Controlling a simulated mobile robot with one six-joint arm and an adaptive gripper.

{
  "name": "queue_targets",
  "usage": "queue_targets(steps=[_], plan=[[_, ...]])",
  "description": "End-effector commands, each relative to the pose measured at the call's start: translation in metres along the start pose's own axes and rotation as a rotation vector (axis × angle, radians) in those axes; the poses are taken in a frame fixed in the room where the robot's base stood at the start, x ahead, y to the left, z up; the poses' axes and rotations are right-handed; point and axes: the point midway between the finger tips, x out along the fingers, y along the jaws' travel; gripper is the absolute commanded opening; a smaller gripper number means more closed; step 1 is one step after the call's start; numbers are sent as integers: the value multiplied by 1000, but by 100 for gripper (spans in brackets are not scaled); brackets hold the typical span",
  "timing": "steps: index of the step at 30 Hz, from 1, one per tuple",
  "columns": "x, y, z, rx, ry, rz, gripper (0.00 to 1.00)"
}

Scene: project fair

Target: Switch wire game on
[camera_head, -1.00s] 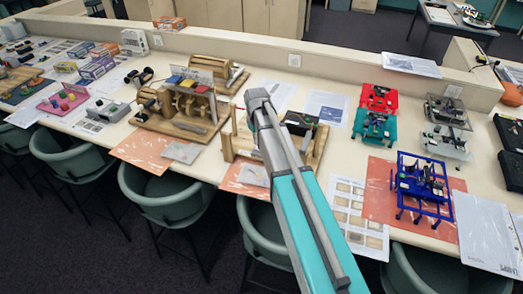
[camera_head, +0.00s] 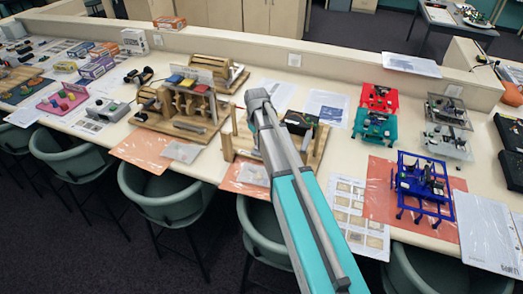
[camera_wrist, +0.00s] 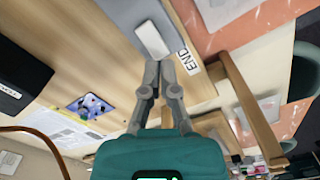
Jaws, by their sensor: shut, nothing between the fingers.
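The wire game, a wooden base (camera_head: 313,156) with upright wooden posts and a black box (camera_head: 299,120), stands on the long table, partly hidden behind my arm. In the wrist view its board (camera_wrist: 85,38) fills the upper left, with an "END" label and a white rectangular block (camera_wrist: 152,39), which looks like its switch. My gripper (camera_wrist: 161,62) is shut and empty. Its fingertips appear just below the white block and left of the label; I cannot tell whether they touch. In the head view my arm hides the fingertips.
A wooden machine with coloured blocks (camera_head: 188,104) stands to the left. Red (camera_head: 379,97), teal (camera_head: 374,126) and blue (camera_head: 424,183) devices stand to the right. In the wrist view a wooden post (camera_wrist: 250,110) rises close to the right, and a curved brown wire (camera_wrist: 42,133) shows lower left.

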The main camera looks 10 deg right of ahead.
Motion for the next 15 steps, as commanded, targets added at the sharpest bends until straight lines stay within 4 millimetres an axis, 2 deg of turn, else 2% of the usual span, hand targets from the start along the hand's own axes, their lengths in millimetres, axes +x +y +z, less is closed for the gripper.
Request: queue_targets(steps=[15], plan=[[6,0,0,0,0,0,0]])
